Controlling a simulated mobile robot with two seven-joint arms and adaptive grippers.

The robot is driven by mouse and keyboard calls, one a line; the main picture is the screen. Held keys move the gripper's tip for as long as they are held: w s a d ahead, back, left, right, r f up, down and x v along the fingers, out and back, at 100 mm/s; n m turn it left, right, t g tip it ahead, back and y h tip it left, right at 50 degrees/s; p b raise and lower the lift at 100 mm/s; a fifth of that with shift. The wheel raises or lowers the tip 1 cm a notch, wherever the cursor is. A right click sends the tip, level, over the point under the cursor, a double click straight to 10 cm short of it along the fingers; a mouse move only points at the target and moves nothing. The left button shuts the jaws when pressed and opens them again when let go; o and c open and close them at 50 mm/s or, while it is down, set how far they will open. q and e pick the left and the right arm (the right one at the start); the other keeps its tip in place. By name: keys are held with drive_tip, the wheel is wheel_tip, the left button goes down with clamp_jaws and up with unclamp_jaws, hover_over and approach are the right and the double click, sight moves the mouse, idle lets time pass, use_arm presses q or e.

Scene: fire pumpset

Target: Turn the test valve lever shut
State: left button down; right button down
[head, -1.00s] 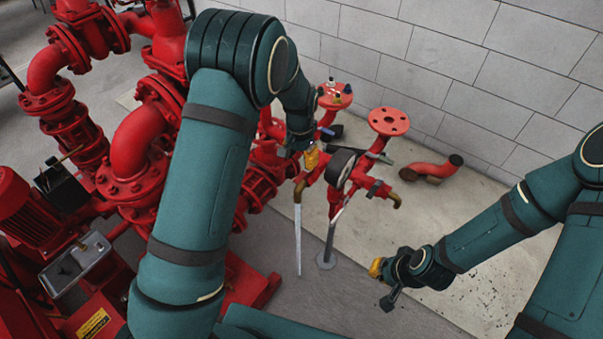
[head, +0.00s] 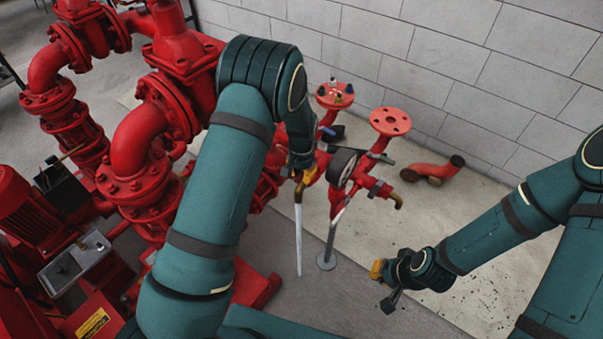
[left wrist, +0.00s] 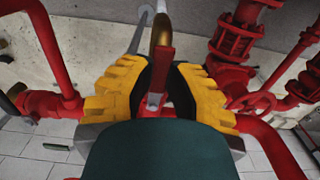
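The test valve lever (left wrist: 163,68) is a red bar in the left wrist view, standing between my left gripper's two yellow fingers. A brass outlet (left wrist: 160,29) is just beyond it, with a pale stream below. In the head view the stream (head: 299,238) falls from the outlet beside my left gripper (head: 308,176). My arm hides most of the lever there. My left gripper (left wrist: 160,95) is open around the lever, with dark gaps on both sides of it. My right gripper (head: 382,283) is low and apart from the pipes; its finger opening is unclear.
A round gauge (head: 342,168) stands close to the right of my left gripper. A second brass outlet (head: 397,199) and a red flanged pipe (head: 389,121) are near it. Large red pump pipes (head: 140,140) fill the left.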

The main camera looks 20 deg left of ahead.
use_arm(q)
drive_tip(key=shift+s+d, duration=0.1)
drive_tip(key=shift+s, duration=0.05)
idle(0.4)
drive_tip(key=shift+s+d+f+n, duration=0.1)
drive_tip(key=shift+d+n, duration=0.35)
drive_tip(key=shift+n, duration=0.55)
drive_tip(key=shift+s+d+n, duration=0.1)
drive_tip(key=shift+d+n, duration=0.4)
drive_tip(key=shift+n, duration=0.5)
drive_tip(key=shift+s+d+f+n, duration=0.1)
drive_tip(key=shift+d+n, duration=0.35)
drive_tip(key=shift+n, duration=0.55)
drive_tip(key=c, duration=0.9)
unclamp_jaws()
drive_tip(key=shift+w, duration=0.15)
drive_tip(key=shift+r, duration=0.15)
